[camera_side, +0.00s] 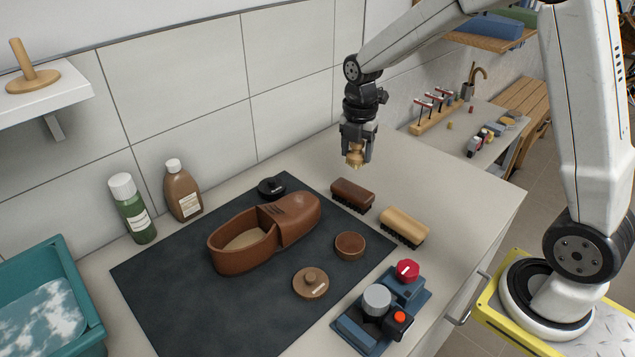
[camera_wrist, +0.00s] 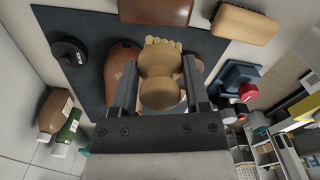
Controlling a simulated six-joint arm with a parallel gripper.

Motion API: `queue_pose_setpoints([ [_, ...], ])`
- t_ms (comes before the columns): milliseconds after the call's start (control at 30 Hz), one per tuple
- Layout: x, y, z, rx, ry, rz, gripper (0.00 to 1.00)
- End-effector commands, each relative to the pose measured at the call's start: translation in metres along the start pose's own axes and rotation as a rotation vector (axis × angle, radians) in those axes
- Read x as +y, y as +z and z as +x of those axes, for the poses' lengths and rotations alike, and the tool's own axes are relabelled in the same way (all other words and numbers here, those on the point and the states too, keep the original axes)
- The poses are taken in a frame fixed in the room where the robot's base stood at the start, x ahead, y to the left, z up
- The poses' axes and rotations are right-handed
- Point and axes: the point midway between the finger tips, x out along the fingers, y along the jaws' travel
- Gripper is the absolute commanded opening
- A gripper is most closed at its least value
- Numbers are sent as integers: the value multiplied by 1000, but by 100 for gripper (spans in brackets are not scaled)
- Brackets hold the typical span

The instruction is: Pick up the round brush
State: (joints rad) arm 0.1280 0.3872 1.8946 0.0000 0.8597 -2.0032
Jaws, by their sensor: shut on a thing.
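My gripper (camera_side: 357,147) is shut on the round brush (camera_side: 354,156) and holds it in the air above the back part of the counter. The brush is pale wood with a knobbed handle and light bristles pointing down. In the wrist view the round brush (camera_wrist: 161,75) sits between the two fingers of my gripper (camera_wrist: 158,88), its bristles towards the top of the picture. The brush hides part of what lies below it there.
A brown shoe (camera_side: 262,235) lies on the dark mat (camera_side: 175,300). Two bottles (camera_side: 184,190) stand by the wall.

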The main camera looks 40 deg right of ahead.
Motion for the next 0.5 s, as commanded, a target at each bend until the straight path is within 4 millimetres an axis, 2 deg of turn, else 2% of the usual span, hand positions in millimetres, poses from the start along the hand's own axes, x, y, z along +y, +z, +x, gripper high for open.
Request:
queue_pose_setpoints([
  [500, -8, -3, -4, 0, 0, 0, 2],
])
